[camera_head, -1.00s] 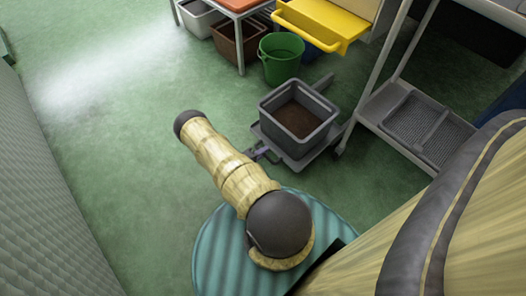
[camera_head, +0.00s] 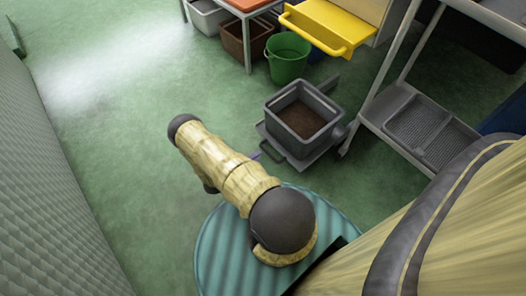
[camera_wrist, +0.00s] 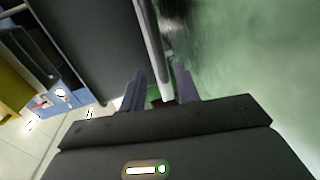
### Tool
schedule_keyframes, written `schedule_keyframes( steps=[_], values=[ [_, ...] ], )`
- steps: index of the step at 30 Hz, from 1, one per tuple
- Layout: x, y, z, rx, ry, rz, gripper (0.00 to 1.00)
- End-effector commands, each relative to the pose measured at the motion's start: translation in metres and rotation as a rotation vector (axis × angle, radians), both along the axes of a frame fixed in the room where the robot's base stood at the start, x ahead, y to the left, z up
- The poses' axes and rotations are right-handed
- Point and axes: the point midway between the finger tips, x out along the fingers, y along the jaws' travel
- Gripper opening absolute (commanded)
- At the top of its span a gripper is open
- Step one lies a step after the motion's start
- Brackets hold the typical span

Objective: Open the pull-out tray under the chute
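In the head view a grey tray (camera_head: 317,153) stands out low on the floor, on a rail that runs back and right. A square grey bin (camera_head: 303,118) with brown contents sits on it. A dark loop handle (camera_head: 272,150) is at the tray's front. My gripper is almost wholly hidden behind my arm in the head view, close in front of the handle. In the wrist view my gripper (camera_wrist: 160,85) has its two fingers apart, with no clear object held between them. A dark grey panel with a pale edge lies just beyond. No chute can be clearly told.
A green bucket (camera_head: 288,58) and a yellow drawer-like part with a bar handle (camera_head: 330,28) are behind the tray. A grey shelf frame (camera_head: 425,125) stands close on the right. Green floor (camera_head: 110,150) is clear to the left.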

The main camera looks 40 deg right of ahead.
Motion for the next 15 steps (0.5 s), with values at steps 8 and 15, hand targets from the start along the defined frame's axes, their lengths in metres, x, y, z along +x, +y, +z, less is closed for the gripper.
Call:
schedule_keyframes(
  steps=[8,15],
  values=[
    [0.001,0.056,0.014,0.002,-0.001,0.003,0.32],
    [0.001,0.096,0.021,0.002,-0.001,0.003,0.32]
  ],
)
